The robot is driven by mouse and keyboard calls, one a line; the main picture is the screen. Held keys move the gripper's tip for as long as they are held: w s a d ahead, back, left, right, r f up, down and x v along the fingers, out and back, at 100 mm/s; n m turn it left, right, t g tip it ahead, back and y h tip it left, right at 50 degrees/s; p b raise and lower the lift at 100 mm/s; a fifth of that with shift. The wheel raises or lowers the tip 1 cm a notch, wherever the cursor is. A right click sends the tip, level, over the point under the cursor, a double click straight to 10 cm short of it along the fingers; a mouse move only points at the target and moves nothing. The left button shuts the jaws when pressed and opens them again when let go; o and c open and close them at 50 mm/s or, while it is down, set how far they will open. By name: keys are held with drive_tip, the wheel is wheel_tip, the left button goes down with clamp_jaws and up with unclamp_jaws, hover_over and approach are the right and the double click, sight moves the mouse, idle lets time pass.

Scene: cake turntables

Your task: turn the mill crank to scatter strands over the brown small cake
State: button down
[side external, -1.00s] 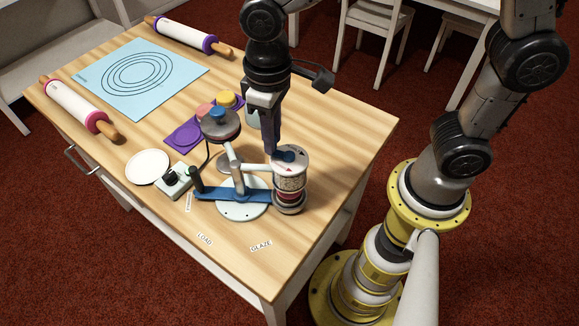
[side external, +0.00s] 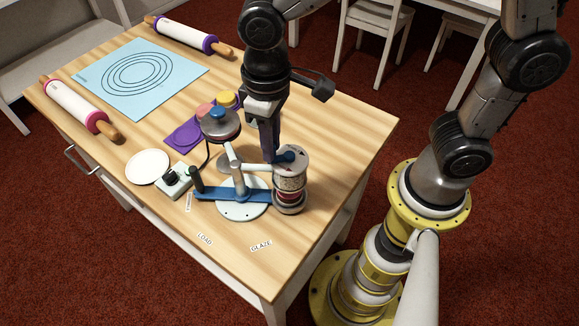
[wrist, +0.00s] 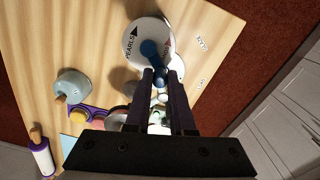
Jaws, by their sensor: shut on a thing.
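In the wrist view, the white top (wrist: 137,58) carries the word PEARLS and a red arrow, and the blue crank (wrist: 149,49) ends between my fingertips. My gripper (side external: 273,155) points down at the mill's top and is shut on the crank's knob; it also shows in the wrist view (wrist: 162,82). I cannot make out the brown small cake; the mill and stand may hide it.
A blue arm (side external: 235,194) crosses a white round base (side external: 240,209) beside the mill. A switch box (side external: 173,182), a white plate (side external: 148,167) and a purple mat (side external: 183,136) lie left. Rolling pins and a light blue mat (side external: 140,78) are farther back.

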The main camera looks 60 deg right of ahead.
sight(289, 171)
drive_tip(key=shift+s+a+f, duration=0.15)
drive_tip(key=shift+s, duration=0.5)
drive_tip(key=shift+s+a, duration=0.1)
drive_tip(key=shift+s, duration=0.5)
drive_tip(key=shift+s+d, duration=0.2)
drive_tip(key=shift+s, duration=0.45)
